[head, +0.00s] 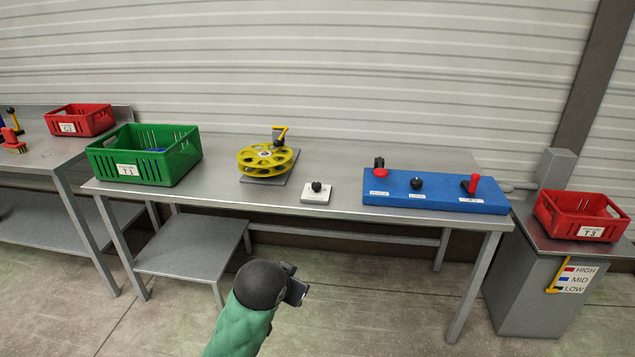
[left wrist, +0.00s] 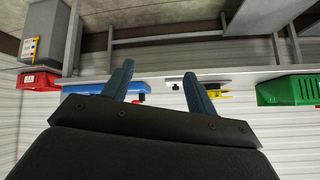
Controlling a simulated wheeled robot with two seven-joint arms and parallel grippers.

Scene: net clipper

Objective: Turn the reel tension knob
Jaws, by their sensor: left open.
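A yellow reel (head: 267,158) with a crank sits on a grey base plate on the metal table. A small black knob (head: 316,186) stands on a white block (head: 318,197) just right of the reel. Another black knob (head: 416,182) is on the blue panel; no readable label shows which one is for reel tension. My left gripper (head: 296,287) is open and empty, in front of the table and below its edge, well apart from the knobs. Its spread fingers (left wrist: 158,72) show in the left wrist view, where the scene appears upside down. My right gripper is not in view.
The blue panel (head: 390,190) also carries red-topped controls. A green crate (head: 150,178) stands at the table's left, a red crate (head: 578,216) on the right cabinet, another red crate (head: 80,120) at far left. The tabletop between reel, white block and panel is clear.

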